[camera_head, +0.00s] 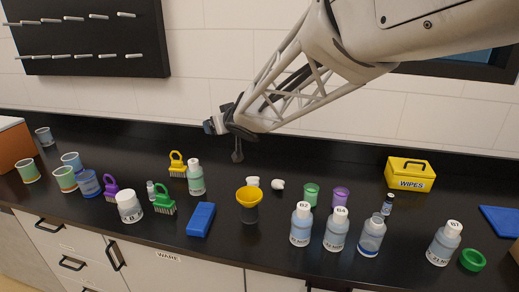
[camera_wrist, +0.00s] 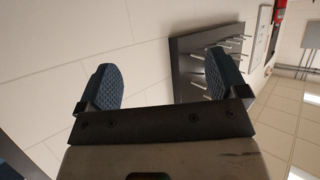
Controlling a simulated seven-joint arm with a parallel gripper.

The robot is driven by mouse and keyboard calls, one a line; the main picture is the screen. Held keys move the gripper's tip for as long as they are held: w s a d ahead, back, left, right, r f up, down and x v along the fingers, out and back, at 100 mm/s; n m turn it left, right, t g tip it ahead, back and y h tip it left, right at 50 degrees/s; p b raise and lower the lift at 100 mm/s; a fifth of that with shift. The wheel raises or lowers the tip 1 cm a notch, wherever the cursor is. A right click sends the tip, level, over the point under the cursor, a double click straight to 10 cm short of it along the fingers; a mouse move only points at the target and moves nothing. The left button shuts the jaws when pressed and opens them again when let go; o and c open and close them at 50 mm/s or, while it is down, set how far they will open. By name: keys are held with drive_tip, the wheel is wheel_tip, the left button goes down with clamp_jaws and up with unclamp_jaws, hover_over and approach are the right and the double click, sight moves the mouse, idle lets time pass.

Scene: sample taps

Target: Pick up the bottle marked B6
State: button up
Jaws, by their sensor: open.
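Several white-capped bottles stand on the black counter in the head view. One reads B2 (camera_head: 301,225), one B4 (camera_head: 337,231) and one B1 (camera_head: 444,244). A clear bottle with blue at its base (camera_head: 371,238) and a greenish bottle (camera_head: 196,180) show no label I can read. I cannot make out B6 on any bottle. My gripper (camera_head: 210,125) is above the back of the counter, near the wall, apart from all the bottles. In the wrist view its two blue fingers are spread with nothing between them (camera_wrist: 160,78).
A yellow funnel or cup (camera_head: 249,197), a blue block (camera_head: 201,220), a white jar (camera_head: 129,207) and brushes stand left of the lettered bottles. Green (camera_head: 311,194) and purple (camera_head: 341,198) cups stand close behind them. A yellow wipes box (camera_head: 409,174) is at the back right.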

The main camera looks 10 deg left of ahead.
drive_tip(key=s+a+f+n+g+y, duration=0.1)
drive_tip(key=a+f+g+y, duration=0.1)
drive_tip(key=a, duration=0.5)
approach(196, 166)
drive_tip(key=shift+n, duration=0.3)
drive_tip(key=x, duration=0.4)
drive_tip(key=shift+a, duration=0.1)
drive_tip(key=shift+x, duration=1.3)
drive_tip(key=shift+w+f, duration=0.1)
drive_tip(key=shift+x, duration=2.5)
